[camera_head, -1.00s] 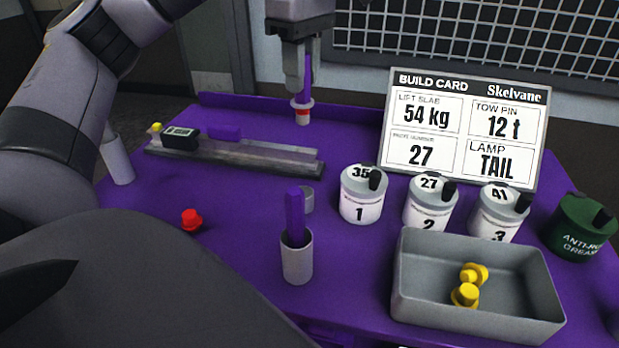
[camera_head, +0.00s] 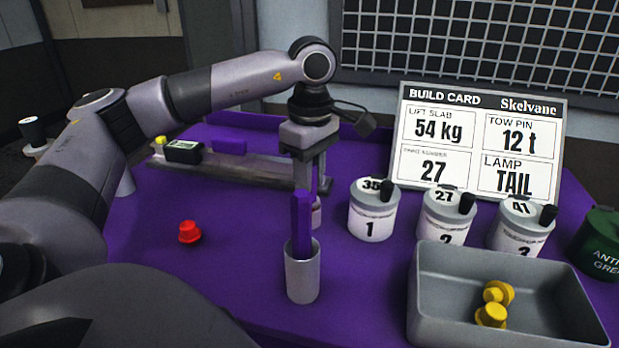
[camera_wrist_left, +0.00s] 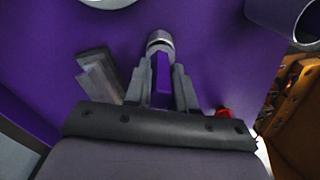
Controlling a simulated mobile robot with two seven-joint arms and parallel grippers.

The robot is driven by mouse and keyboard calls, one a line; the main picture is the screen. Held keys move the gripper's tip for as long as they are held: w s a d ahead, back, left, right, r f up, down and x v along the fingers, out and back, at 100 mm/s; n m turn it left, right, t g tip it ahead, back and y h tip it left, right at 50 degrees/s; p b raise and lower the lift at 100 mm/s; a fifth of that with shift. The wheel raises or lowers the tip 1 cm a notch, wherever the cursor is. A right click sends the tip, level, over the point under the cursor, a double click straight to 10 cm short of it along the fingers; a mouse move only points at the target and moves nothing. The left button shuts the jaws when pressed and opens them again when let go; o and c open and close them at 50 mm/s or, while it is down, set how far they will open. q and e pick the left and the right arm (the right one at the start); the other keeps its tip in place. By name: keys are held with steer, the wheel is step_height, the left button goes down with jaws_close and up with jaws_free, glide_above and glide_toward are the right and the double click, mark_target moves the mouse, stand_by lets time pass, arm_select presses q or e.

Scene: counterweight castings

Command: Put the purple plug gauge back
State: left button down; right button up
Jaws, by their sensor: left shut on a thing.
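My left gripper (camera_head: 311,180) is shut on a purple plug gauge (camera_wrist_left: 161,78) and holds it upright, pointing down. A second purple handle (camera_head: 301,222) stands in that cup and partly hides the held gauge. In the left wrist view the held gauge's silver end (camera_wrist_left: 160,40) shows beyond the fingertips. I cannot tell whether that end touches anything below. My right gripper is not in view.
A grey tray (camera_head: 437,325) with yellow plugs stands front right. Numbered canisters (camera_head: 372,212) stand behind it, below the build card (camera_head: 480,140). A green tin (camera_head: 600,245) is far right. A red plug (camera_head: 189,232) lies left on the purple bench; a long measuring bar (camera_head: 270,173) lies behind.

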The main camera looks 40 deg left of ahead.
arm_select(q)
steer(key=shift+f, duration=0.2)
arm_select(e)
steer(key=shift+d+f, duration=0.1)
arm_select(q)
steer(key=shift+f, duration=0.15)
steer(key=c, duration=0.9)
jaws_free()
steer(key=shift+c, duration=0.2)
steer(key=shift+r, duration=0.2)
step_height(320, 180, up, 11)
steer(key=shift+d+r+p, duration=0.1)
steer(key=shift+d+p, duration=0.05)
steer(key=shift+p, duration=1)
steer(key=shift+r, duration=0.45)
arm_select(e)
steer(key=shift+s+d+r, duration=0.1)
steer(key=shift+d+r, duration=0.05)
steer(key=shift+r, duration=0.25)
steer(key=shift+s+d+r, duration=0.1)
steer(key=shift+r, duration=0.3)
